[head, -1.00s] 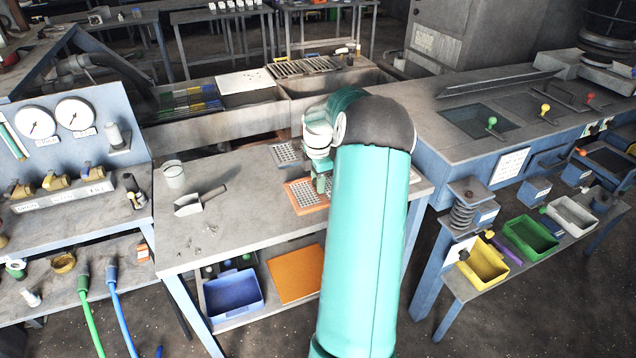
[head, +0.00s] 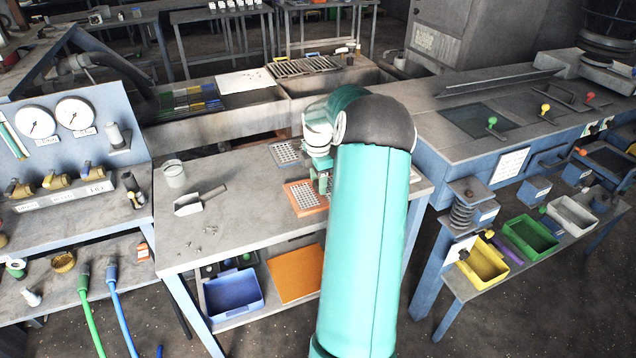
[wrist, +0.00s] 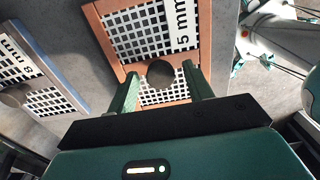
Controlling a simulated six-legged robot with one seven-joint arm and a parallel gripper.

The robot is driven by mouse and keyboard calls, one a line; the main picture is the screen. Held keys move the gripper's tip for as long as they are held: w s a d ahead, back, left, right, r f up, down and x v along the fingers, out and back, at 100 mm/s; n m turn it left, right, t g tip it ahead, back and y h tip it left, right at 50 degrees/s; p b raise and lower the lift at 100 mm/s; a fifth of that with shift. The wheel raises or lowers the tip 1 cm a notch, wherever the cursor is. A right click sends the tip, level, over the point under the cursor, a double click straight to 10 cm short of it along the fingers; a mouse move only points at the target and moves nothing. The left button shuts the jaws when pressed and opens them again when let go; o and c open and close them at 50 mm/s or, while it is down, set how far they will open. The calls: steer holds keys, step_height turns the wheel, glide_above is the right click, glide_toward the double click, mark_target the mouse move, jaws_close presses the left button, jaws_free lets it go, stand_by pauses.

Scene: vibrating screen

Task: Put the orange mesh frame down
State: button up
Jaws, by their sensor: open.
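The orange mesh frame (head: 304,197) lies flat on the grey table, by my gripper in the head view. In the wrist view the frame (wrist: 120,55) shows a white mesh, a "5 mm" label and a dark round knob (wrist: 160,73). My gripper (wrist: 161,88) is open, with one green finger on each side of the knob and gaps between. In the head view my arm covers most of my gripper and the frame's right side. A second mesh frame (head: 287,153), grey-blue, lies behind the orange one and shows at the left in the wrist view (wrist: 40,75).
A metal scoop (head: 198,201) and a clear beaker (head: 174,174) stand on the table's left part, with small bits (head: 210,231) near the front. A blue bin (head: 233,291) and an orange panel (head: 297,273) are on the shelf below. Bare tabletop lies between scoop and frame.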

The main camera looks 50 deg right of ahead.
step_height(320, 180, up, 11)
stand_by(0.3)
steer(key=w+a+r+m+h, duration=0.1)
steer(key=a+r, duration=0.2)
steer(key=a, duration=0.6)
steer(key=w+a+r+m+t, duration=0.15)
steer(key=a+r, duration=0.25)
steer(key=a, duration=0.4)
steer(key=a+r+m+h, duration=0.1)
steer(key=a+r+m, duration=0.15)
steer(key=a, duration=0.65)
steer(key=s+a+m+t+y, duration=0.1)
steer(key=s+a+m+t, duration=0.1)
steer(key=s+a, duration=0.5)
steer(key=s+a+m+t+y, duration=0.1)
steer(key=s+a+m, duration=0.3)
steer(key=s+a, duration=0.4)
steer(key=a+t, duration=0.1)
steer(key=a, duration=0.6)
steer(key=shift+f+m, duration=0.4)
steer(key=shift+c, duration=0.2)
steer(key=shift+c, duration=1.4)
steer(key=shift+d, duration=0.1)
